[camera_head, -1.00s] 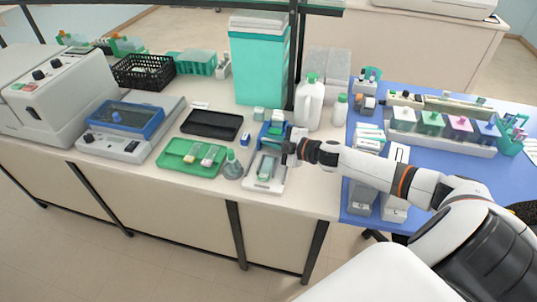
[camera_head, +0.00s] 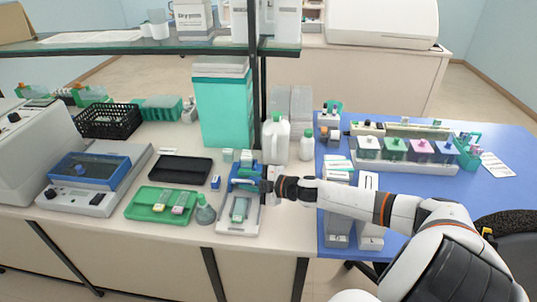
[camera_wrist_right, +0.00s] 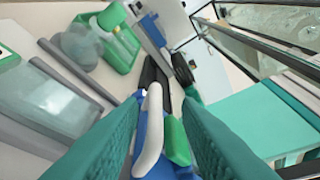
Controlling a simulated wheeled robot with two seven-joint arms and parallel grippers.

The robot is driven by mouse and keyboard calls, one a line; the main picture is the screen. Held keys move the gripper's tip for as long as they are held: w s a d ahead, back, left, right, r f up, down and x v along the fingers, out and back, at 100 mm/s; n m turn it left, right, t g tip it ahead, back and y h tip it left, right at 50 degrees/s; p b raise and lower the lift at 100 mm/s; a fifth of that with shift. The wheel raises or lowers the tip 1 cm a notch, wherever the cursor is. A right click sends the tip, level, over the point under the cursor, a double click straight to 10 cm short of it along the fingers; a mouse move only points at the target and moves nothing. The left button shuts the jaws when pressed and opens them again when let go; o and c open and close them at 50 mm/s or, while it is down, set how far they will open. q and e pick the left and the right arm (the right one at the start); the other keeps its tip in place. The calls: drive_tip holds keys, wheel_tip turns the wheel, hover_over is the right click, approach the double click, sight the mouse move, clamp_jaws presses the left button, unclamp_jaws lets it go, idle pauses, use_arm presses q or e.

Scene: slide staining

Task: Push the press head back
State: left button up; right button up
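The press has a pale base (camera_head: 238,226) near the bench's front edge, with a slide-like green-and-white piece on it. Its blue upper part (camera_head: 247,171) stands at the back of the base. My right gripper (camera_head: 268,186) is at the right side of this blue part. In the right wrist view, my right gripper's teal-padded fingers (camera_wrist_right: 160,98) are apart. A white curved bar (camera_wrist_right: 150,130), something blue and a green piece show between them; whether the pads touch any of these I cannot tell. My left gripper is out of view.
A green tray (camera_head: 140,215) and a flask (camera_head: 205,212) stand left of the press. A black tray (camera_head: 180,170) lies behind. A white jug (camera_head: 275,142) and a shelf post stand close behind my gripper. A staining rack (camera_head: 405,166) is on the blue mat.

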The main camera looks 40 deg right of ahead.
drive_tip(key=v, duration=1)
idle(0.6)
